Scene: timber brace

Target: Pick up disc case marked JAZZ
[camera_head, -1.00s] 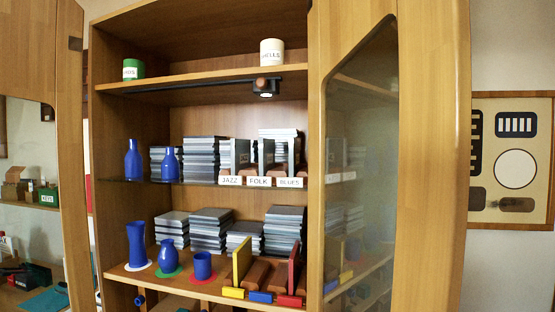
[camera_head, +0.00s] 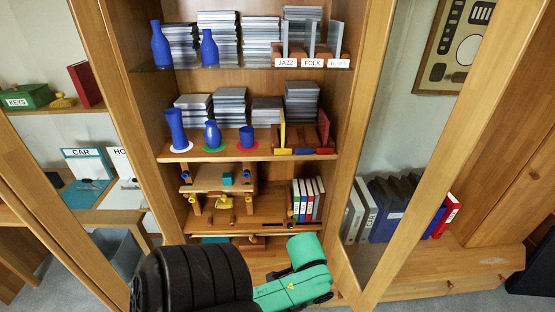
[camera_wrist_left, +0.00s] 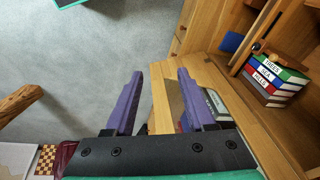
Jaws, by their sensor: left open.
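The holder marked JAZZ (camera_head: 287,62) stands on the upper shelf of the cabinet in the head view, left of the holders marked FOLK (camera_head: 312,62) and BLUES (camera_head: 338,63). A thin grey disc case (camera_head: 285,38) stands upright at the JAZZ holder. Whether the case itself carries writing is too small to tell. My left gripper (camera_wrist_left: 160,74) is open with nothing between its purple fingers in the left wrist view. It points down past a wooden edge towards the grey floor, away from the JAZZ case. My right gripper is not in view.
Stacks of grey cases (camera_head: 261,42) and blue bottles (camera_head: 160,45) share the JAZZ shelf. A glass door (camera_head: 390,130) stands open on the right. Blue vases (camera_head: 177,130) stand on the shelf below. Labelled books (camera_wrist_left: 272,78) lie at right in the wrist view.

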